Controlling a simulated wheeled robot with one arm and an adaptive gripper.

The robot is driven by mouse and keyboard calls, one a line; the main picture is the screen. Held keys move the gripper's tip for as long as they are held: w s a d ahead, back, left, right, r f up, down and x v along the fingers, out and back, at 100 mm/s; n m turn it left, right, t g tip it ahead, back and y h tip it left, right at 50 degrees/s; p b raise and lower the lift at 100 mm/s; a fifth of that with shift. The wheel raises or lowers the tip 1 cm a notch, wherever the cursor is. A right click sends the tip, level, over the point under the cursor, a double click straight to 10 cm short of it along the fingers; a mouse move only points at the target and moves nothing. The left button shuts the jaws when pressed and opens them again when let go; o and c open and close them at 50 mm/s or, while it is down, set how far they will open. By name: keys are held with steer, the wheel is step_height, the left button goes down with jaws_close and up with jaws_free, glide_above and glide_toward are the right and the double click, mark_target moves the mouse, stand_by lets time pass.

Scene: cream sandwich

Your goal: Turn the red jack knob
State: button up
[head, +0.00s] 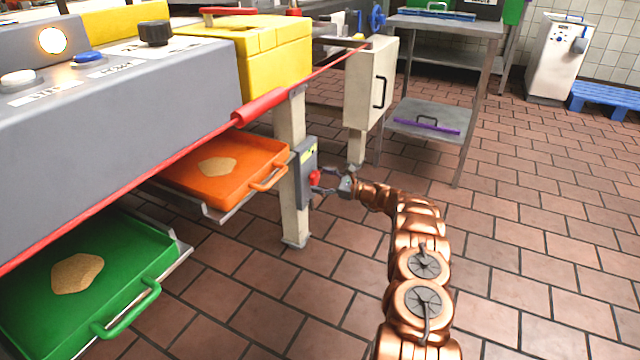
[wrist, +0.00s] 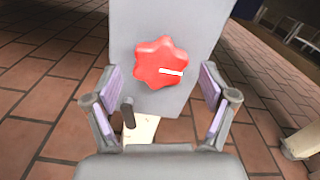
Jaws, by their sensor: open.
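The red jack knob (head: 315,178) sits on a small grey box (head: 306,160) fixed to a cream leg of the machine. In the wrist view the knob (wrist: 161,63) is a lobed red star shape with a white mark pointing right, on a grey panel (wrist: 190,20). My gripper (head: 326,180) is at the knob in the head view. In the wrist view my gripper (wrist: 160,95) is open, with one finger on each side and the knob between and beyond them. No finger is seen touching it.
An orange tray (head: 240,180) and a green tray (head: 110,265), each with a bread-like piece, stick out on the left. A red cord (head: 180,150) runs along the machine. A steel table (head: 440,125) stands behind.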

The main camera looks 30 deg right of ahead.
steer(key=shift+w+a, duration=0.2)
steer(key=shift+w, duration=0.05)
steer(key=shift+c, duration=0.4)
steer(key=c, duration=1.1)
steer(key=shift+a+r, duration=0.1)
